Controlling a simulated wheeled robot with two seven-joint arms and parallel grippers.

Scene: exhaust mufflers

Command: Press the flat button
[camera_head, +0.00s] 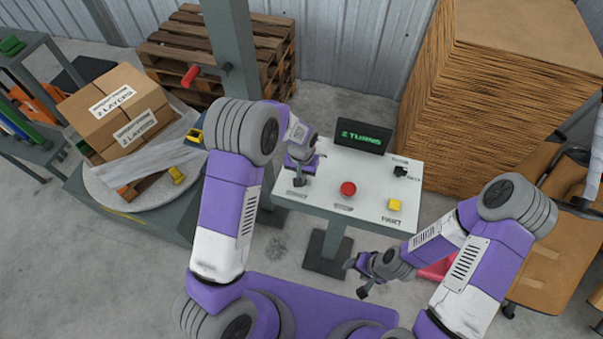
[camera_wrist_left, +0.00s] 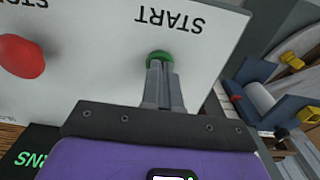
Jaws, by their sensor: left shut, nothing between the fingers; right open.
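A white control panel (camera_head: 325,197) stands in front of me. In the left wrist view a round green button (camera_wrist_left: 158,57) sits by the word START. My left gripper (camera_wrist_left: 160,68) is shut with nothing in it. Its fingertips lie over the green button and hide part of it; I cannot tell whether they touch it or press it. In the head view the left gripper (camera_head: 298,180) is over the panel's left part and the green button is hidden. My right gripper (camera_head: 362,284) is open and empty, low in front of the panel.
The panel also bears a red mushroom button (camera_head: 348,188), a yellow button (camera_head: 394,205), a black switch (camera_head: 401,171) and a display (camera_head: 363,135) reading 2 TURNS. Left stands a turntable (camera_head: 105,196) with wrapped boxes (camera_head: 115,108). A cardboard stack (camera_head: 500,100) is behind right.

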